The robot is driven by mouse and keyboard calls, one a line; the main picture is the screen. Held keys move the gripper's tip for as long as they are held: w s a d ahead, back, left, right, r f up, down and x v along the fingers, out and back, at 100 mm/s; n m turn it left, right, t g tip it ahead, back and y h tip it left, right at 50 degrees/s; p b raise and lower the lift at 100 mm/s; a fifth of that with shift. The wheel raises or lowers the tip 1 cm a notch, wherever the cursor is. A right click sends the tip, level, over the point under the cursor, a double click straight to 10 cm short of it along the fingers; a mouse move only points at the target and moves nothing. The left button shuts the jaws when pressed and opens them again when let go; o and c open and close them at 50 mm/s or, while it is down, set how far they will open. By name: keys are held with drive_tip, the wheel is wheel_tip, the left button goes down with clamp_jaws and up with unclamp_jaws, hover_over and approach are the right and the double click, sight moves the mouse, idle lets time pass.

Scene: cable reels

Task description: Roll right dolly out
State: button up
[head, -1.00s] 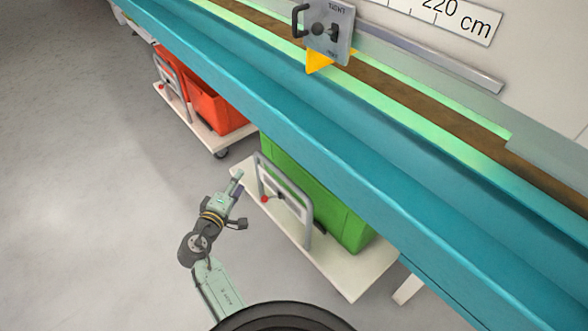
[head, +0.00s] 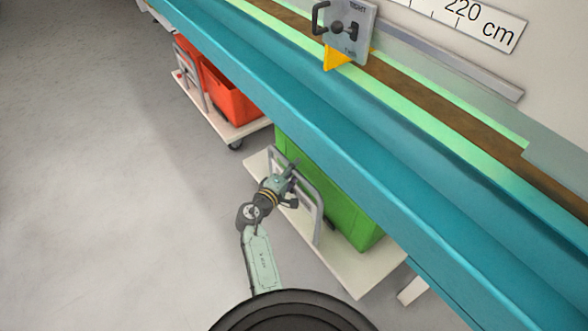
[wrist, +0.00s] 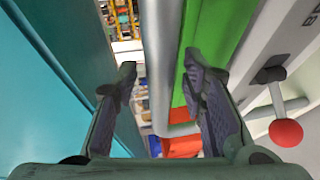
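The right dolly (head: 360,274) is a white platform with a green crate (head: 355,218) on it, standing partly under the teal bench. Its grey tube handle (head: 319,212) rises at the crate's near side. My gripper (head: 289,178) is at the handle's upper left part. In the wrist view, my gripper (wrist: 160,85) is open, with the grey handle tube (wrist: 160,60) passing between its fingers. The tube is closer to the right finger, and a gap shows on the left. A red knob (wrist: 286,132) on a lever shows at the right. My gripper hides part of the handle in the head view.
A left dolly (head: 222,132) with an orange-red crate (head: 228,97) stands farther back under the bench. The teal bench (head: 330,135) overhangs both dollies. A bench leg (head: 413,290) is right of the right dolly. The grey floor (head: 120,200) to the left is clear.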

drive_tip(key=shift+w, duration=0.1)
drive_tip(key=shift+c, duration=0.4)
clamp_jaws()
idle(0.5)
